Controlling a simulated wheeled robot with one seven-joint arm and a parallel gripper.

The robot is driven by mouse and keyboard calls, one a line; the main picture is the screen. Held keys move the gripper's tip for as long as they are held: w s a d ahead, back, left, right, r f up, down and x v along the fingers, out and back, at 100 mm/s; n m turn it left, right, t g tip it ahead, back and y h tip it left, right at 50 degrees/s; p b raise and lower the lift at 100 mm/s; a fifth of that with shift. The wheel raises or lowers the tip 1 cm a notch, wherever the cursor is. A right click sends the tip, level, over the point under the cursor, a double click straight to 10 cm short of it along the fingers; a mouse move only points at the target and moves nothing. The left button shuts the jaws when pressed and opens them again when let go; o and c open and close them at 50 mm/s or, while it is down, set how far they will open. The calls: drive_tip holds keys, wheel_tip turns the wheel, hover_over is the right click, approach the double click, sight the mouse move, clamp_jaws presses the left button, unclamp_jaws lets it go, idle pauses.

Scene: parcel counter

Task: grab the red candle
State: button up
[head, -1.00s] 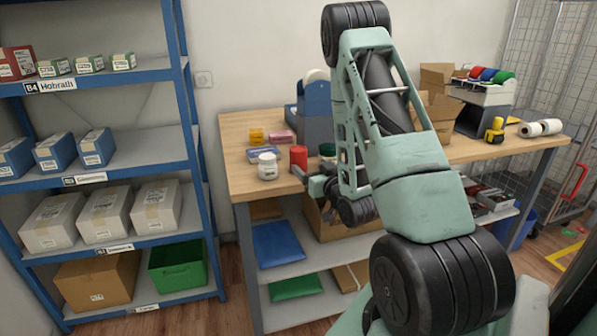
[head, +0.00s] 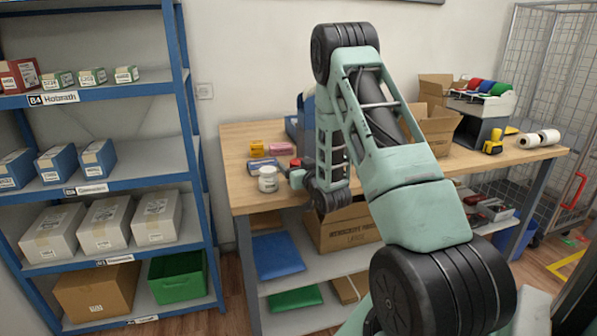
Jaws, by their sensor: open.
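The red candle (head: 295,162) stands near the front edge of the wooden counter (head: 235,187). Only its upper part shows, as my gripper and wrist cover the rest. My gripper (head: 291,176) is open, low over the counter's front edge and in front of the candle in this view. Its fingers are small and partly hidden, so I cannot tell whether they are around the candle or just beside it.
A white jar (head: 268,179) stands close to the left of my gripper. Behind are a yellow block (head: 256,149), a pink block (head: 280,148) and a flat blue box (head: 262,164). Open cardboard boxes (head: 437,128) stand to the right. The counter's left end is clear.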

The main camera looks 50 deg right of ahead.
drive_tip(key=c, duration=1.1)
drive_tip(key=shift+c, duration=0.2)
